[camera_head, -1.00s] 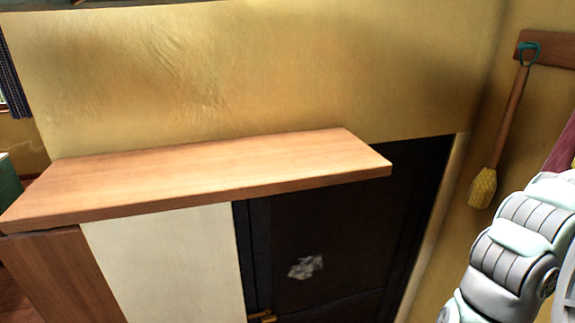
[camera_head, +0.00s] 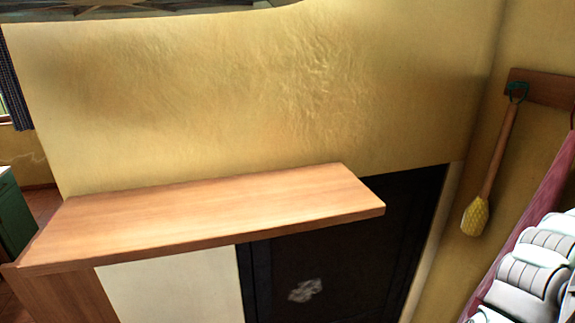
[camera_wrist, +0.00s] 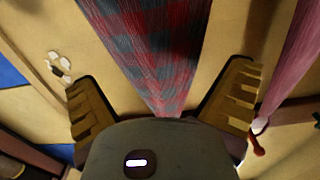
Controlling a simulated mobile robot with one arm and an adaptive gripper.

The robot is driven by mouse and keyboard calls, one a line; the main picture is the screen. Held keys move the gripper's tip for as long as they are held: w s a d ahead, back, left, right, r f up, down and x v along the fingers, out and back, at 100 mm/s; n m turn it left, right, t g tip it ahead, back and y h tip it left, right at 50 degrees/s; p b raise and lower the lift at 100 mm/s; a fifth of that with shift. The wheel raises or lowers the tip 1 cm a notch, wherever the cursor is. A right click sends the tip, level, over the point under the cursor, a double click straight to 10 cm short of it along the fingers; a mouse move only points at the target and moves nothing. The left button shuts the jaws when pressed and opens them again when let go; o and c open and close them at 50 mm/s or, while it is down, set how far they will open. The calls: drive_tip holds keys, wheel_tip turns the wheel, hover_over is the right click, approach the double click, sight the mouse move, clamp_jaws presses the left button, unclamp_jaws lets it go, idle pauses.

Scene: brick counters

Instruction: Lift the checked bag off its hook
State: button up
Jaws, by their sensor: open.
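The checked bag (camera_wrist: 150,45) shows red and grey-blue squares in the wrist view. It runs from the top edge down to a narrow end between my gripper's fingers. My gripper (camera_wrist: 163,98) is open, with one yellowish finger on each side of the bag. I cannot tell whether either finger touches it. The bag's hook cannot be made out. In the head view I cannot pick out the checked pattern, and the gripper is out of the picture.
A pink-red cloth (camera_wrist: 294,70) hangs to the right of the bag; a maroon cloth (camera_head: 530,205) shows beside my arm. A yellow brush (camera_head: 476,214) hangs from a wooden rail (camera_head: 545,88). A wooden counter (camera_head: 200,215) with a bare top stands left of centre.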

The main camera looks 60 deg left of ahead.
drive_tip(key=shift+w+d+f+p, duration=0.1)
drive_tip(key=shift+w+d+p, duration=0.2)
drive_tip(key=shift+w, duration=0.3)
drive_tip(key=shift+c, duration=0.3)
drive_tip(key=shift+a, duration=0.1)
drive_tip(key=c, duration=1.3)
drive_tip(key=shift+o, duration=0.2)
